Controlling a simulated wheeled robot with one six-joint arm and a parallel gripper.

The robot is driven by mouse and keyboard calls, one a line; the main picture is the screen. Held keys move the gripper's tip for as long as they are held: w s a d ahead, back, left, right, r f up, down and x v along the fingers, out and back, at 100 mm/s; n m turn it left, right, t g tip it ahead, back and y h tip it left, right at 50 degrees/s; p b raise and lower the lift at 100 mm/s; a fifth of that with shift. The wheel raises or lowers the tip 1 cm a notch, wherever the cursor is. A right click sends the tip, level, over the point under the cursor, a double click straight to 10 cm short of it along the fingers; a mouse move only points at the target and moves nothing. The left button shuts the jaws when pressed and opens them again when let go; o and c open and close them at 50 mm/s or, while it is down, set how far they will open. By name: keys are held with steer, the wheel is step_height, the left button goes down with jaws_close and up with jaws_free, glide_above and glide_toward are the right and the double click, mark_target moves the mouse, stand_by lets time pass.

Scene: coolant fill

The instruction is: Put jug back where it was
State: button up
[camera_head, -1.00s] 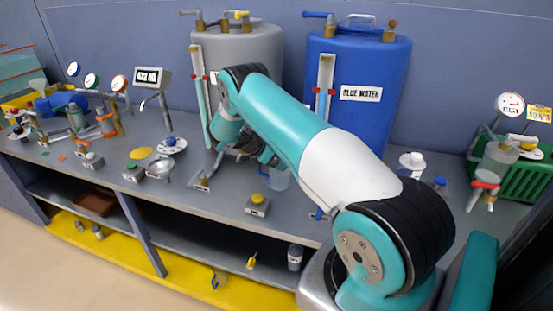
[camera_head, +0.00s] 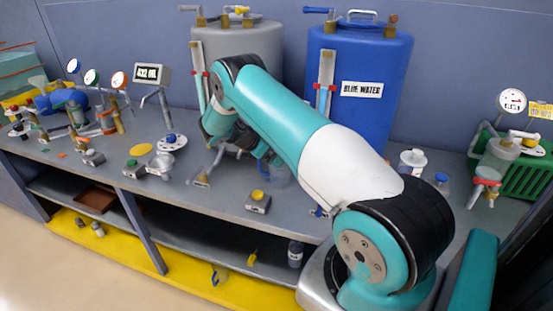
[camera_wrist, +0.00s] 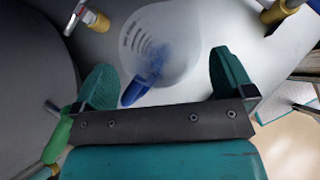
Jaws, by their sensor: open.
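The jug (camera_wrist: 168,35) is translucent with graduation marks and a blue handle. In the wrist view it lies between and beyond the fingers of my open gripper (camera_wrist: 163,78), its handle pointing toward the palm. Neither finger visibly touches it. In the head view the jug (camera_head: 281,177) stands on the grey bench in front of the blue water tank, partly hidden by my arm. My gripper (camera_head: 255,147) is beside it, mostly hidden behind my arm.
The blue water tank (camera_head: 385,120) and a grey tank (camera_head: 260,45) stand behind. A yellow-knobbed box (camera_head: 258,202) sits near the bench's front edge. A white canister (camera_head: 411,162) stands to the right. Valves and gauges crowd the left bench.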

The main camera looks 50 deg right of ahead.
steer(key=a+r+m+t+y+b, duration=0.1)
steer(key=a+r+t+y, duration=0.1)
steer(key=a+r, duration=0.85)
steer(key=a+r+m+t+y+b, duration=0.1)
steer(key=a+r+t+y, duration=0.15)
steer(key=a+r, duration=0.75)
steer(key=s+a+r+m+y, duration=0.2)
steer(key=s+a+y, duration=0.2)
steer(key=s+a, duration=0.7)
steer(key=s+a+r+m+g+y, duration=0.1)
steer(key=s+a+y, duration=0.3)
steer(key=s+a, duration=0.8)
steer(key=s+r+m, duration=0.1)
steer(key=s, duration=0.4)
steer(key=shift+s+a+r, duration=0.15)
steer(key=shift+s+a, duration=0.05)
steer(key=shift+s, duration=0.2)
